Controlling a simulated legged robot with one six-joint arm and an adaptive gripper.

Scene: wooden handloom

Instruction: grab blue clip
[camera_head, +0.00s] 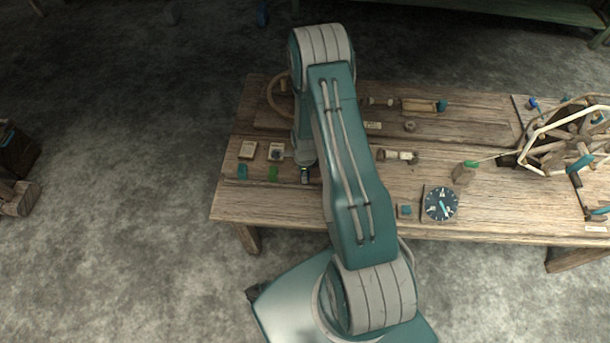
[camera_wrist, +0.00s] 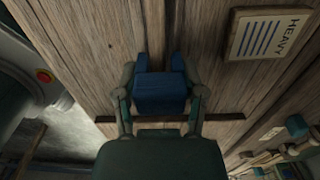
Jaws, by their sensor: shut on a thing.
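The blue clip (camera_wrist: 160,92) sits between the two fingers of my gripper (camera_wrist: 160,98) in the wrist view. It is a dark blue block with two prongs pointing away from my palm. The fingers close on it from both sides, over the wooden table. I cannot tell whether the clip still touches the wood. The blue clip is hard to make out there.
A card reading HEAVY (camera_wrist: 265,35) lies at upper right in the wrist view. The wooden table (camera_head: 290,208) also carries a round dial (camera_head: 441,203), a small block with a green top (camera_head: 464,172), and a spoked wheel (camera_head: 565,140) at right. A thin wooden strip runs along the left front.

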